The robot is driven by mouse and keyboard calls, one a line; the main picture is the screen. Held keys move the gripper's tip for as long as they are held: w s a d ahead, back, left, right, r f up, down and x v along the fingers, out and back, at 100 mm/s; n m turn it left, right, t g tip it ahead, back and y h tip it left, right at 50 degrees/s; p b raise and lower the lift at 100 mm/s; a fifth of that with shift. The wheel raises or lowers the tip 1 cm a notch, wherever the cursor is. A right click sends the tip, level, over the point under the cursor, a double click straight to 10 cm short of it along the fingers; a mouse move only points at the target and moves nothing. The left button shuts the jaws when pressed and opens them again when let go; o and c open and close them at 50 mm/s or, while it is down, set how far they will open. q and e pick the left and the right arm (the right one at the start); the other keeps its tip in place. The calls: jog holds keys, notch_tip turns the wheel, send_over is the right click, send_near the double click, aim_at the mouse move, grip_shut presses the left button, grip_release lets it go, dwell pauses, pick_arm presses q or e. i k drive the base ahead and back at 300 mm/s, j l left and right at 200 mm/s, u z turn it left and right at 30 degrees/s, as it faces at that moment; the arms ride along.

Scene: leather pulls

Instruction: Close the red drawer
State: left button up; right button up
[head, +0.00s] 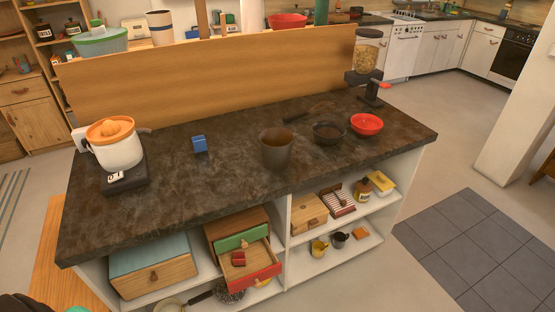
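A small wooden cabinet (224,226) stands on the shelf under the dark counter, left of the white divider. Its red drawer (255,280) is pulled well out toward me, with a small dark red object (238,258) lying inside. The green drawer (240,239) sits above it and looks shut or nearly shut. Neither of my grippers can be made out. A dark rounded shape at the bottom left corner is too cut off to identify.
The countertop (210,190) overhangs the cabinet. A wooden box with a blue-grey top (152,265) stands to the left on the shelf. A pan and a dark wire-like item (229,292) are below the drawer. The floor to the right (345,288) is clear.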

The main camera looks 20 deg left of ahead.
aim_at(262, 265)
jog(key=u, duration=1.05)
